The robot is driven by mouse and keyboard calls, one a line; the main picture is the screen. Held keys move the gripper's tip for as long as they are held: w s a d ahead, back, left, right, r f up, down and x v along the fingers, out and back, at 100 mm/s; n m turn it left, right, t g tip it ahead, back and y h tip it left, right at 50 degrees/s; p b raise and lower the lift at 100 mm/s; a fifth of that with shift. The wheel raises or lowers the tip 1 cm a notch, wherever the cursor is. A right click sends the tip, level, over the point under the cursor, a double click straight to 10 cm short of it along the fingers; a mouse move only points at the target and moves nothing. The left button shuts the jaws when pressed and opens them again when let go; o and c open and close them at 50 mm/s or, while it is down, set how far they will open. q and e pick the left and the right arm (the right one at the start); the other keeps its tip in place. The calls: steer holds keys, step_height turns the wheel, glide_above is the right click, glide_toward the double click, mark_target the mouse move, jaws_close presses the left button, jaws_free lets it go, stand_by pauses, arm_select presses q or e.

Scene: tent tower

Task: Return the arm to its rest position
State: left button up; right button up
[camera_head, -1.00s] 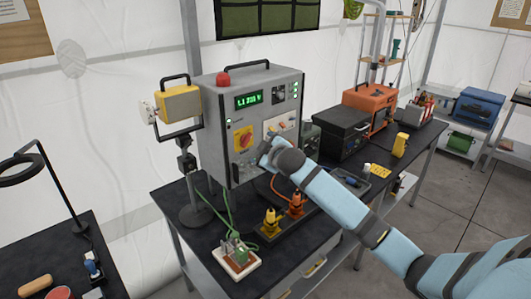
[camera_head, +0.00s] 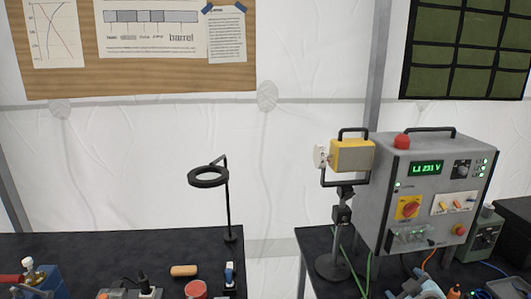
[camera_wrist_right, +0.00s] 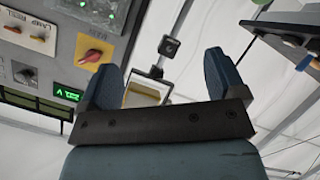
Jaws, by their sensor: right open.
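My right gripper (camera_head: 424,288) shows only partly at the bottom edge of the head view, low in front of the grey control box (camera_head: 381,215). In the right wrist view its two blue fingers (camera_wrist_right: 162,82) stand apart with nothing between them. The control box with its red-yellow rotary switch (camera_wrist_right: 92,56) is tilted at the left of that view, apart from the fingers. My left gripper is in neither view.
A yellow lamp (camera_head: 352,156) on a stand is left of the control box. A ring magnifier (camera_head: 208,177) stands on the left dark bench (camera_head: 110,252). A gap separates the two benches. A pin board (camera_head: 140,80) is above.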

steer(key=s+a+f+m+y, duration=0.1)
steer(key=s+a+f, duration=0.5)
steer(key=s, duration=0.3)
steer(key=s+a+f+m+g+y, duration=0.1)
steer(key=s+a+f, duration=0.5)
steer(key=s, duration=0.4)
steer(key=s+a+f+m+g+y, duration=0.1)
steer(key=s+a+f, duration=0.5)
steer(key=s, duration=0.4)
steer(key=shift+s+a+m+y, duration=0.15)
steer(key=shift+a+m+y, duration=0.2)
steer(key=shift+m+y, duration=0.05)
steer(key=shift+f, duration=0.15)
